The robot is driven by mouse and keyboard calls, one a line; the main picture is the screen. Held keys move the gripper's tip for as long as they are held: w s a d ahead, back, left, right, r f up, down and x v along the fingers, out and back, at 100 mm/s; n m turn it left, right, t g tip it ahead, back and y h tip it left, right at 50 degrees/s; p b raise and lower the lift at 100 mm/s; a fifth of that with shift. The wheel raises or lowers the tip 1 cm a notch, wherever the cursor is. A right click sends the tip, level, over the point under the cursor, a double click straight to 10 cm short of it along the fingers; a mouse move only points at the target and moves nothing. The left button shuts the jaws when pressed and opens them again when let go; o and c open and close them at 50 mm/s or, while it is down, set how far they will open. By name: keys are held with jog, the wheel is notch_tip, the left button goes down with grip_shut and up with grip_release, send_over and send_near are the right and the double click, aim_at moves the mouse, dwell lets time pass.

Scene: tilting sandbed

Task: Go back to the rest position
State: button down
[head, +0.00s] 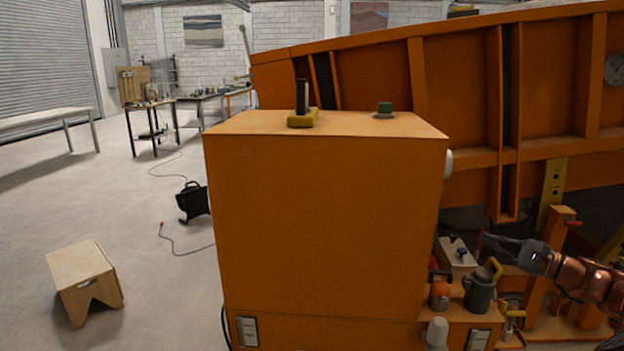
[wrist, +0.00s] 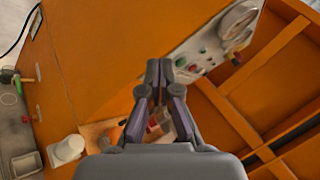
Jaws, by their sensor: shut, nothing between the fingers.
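My gripper (head: 492,240) is at the right of the head view, held out to the left on my arm, in front of the sandbed's side. It is shut and empty. In the wrist view my gripper (wrist: 161,66) has its fingertips together, with a control panel (wrist: 205,50) beyond them. The panel carries green and red buttons and a round gauge. Whether the fingers touch anything cannot be told from these views.
A large orange cabinet (head: 320,220) fills the middle. The orange tilting sandbed (head: 460,90) rises behind it. A wooden stool (head: 84,275) stands on open floor at left.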

jog(key=s+a+r+n+g+y+p, duration=0.1)
jog(key=s+a+r+n+g, duration=0.35)
jog(key=a, duration=0.95)
jog(key=s+a+r+n+g+p, duration=0.25)
jog(key=s+a+n+g, duration=0.2)
jog(key=a, duration=0.95)
jog(key=s+a+f+n+g+h, duration=0.1)
jog(key=s+a+n+g+h, duration=0.2)
jog(key=s, duration=0.4)
jog(key=s+a+f+n+g+h, duration=0.1)
jog(key=s+a+g, duration=0.1)
jog(key=s+a, duration=0.45)
jog(key=s+d+f+n+h+p, duration=0.2)
jog(key=s+d+h, duration=0.3)
jog(key=s, duration=0.7)
jog(key=s+d+f+n+g+h+p, duration=0.1)
jog(key=s+d+f+h, duration=0.4)
jog(key=s, duration=0.7)
jog(key=shift+s+d+n+p, duration=0.4)
jog(key=shift+d+n+p, duration=0.25)
jog(key=shift+d, duration=0.2)
jog(key=shift+d, duration=0.1)
